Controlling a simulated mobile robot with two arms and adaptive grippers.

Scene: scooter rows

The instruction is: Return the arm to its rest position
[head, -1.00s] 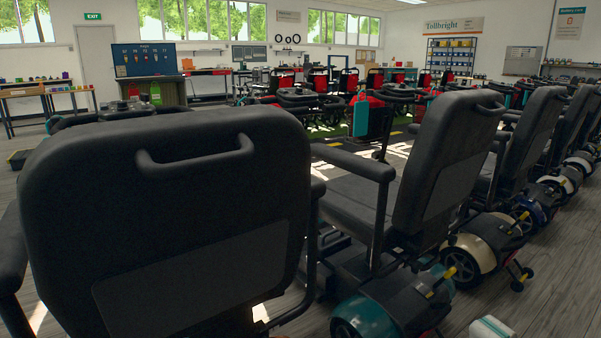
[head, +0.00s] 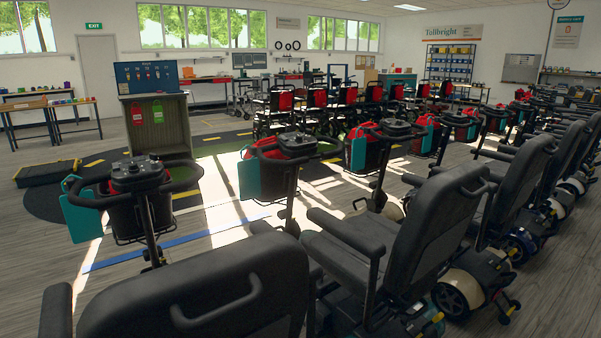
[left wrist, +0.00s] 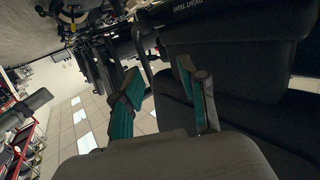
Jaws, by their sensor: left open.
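My left gripper (left wrist: 160,75) shows in the left wrist view with its two green-padded fingers spread apart and nothing between them. A black padded part of a scooter seat (left wrist: 235,60) fills the right of that view, close to the fingers; I cannot tell whether they touch it. No gripper or arm shows in the head view. My right gripper is in neither view. The nearest black seat back (head: 200,290), with a handle on its rear, stands low in front of me in the head view.
A row of scooters with black seats (head: 432,220) runs away to the right. Open floor (head: 40,215) lies to the left.

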